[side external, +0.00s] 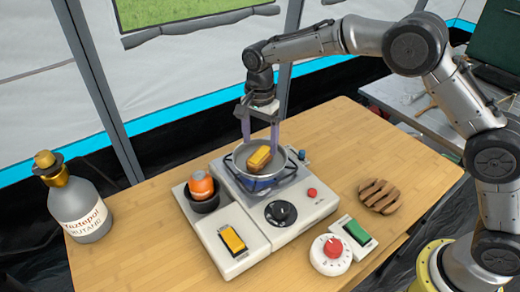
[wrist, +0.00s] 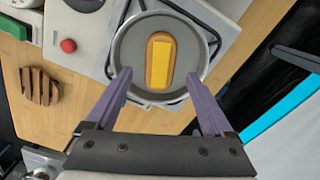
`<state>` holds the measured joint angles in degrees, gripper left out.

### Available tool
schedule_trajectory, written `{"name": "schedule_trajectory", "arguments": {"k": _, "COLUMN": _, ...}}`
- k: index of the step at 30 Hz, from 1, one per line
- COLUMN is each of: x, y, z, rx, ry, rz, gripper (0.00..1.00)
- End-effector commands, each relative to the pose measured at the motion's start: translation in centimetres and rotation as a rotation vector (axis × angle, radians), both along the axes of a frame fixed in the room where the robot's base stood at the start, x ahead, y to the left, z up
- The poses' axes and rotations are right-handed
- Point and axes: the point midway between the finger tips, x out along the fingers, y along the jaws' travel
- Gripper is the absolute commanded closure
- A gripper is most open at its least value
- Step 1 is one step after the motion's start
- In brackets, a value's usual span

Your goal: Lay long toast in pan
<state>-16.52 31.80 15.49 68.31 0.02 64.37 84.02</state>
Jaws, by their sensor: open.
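The pan (side external: 241,149) sits on the burner of the white camp stove; it also shows in the wrist view (wrist: 126,50). The long toast, brown with a yellow slab on top (side external: 260,157), lies inside the pan, flat on its base. In the wrist view the toast (wrist: 160,60) is near the pan's middle, its long side pointing toward my gripper. My gripper (side external: 261,133) is above the pan with its two purple fingers spread apart; they show on either side of the pan's near rim in the wrist view (wrist: 172,88). Nothing is between the fingertips.
The stove (side external: 290,212) has a black knob, a red button and a yellow switch. An orange canister (side external: 201,185) stands at its left. A bottle (side external: 78,208), a slatted wooden trivet (side external: 379,196), a white timer (side external: 327,256) and a green switch (side external: 356,231) are on the table. The table's right rear is clear.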

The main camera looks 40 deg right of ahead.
Motion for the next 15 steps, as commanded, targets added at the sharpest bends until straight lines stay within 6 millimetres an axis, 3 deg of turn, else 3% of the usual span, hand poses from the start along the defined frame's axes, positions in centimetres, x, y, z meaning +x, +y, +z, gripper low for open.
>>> {"name": "schedule_trajectory", "arguments": {"k": 6, "x": 0.1, "y": 0.0, "z": 4.6, "rx": 0.001, "ry": -0.004, "rz": 0.000, "gripper": 0.14}}
{"name": "schedule_trajectory", "arguments": {"k": 15, "x": 0.0, "y": 0.0, "z": 7.8, "rx": 0.000, "ry": 0.001, "rz": 0.000, "gripper": 0.14}}
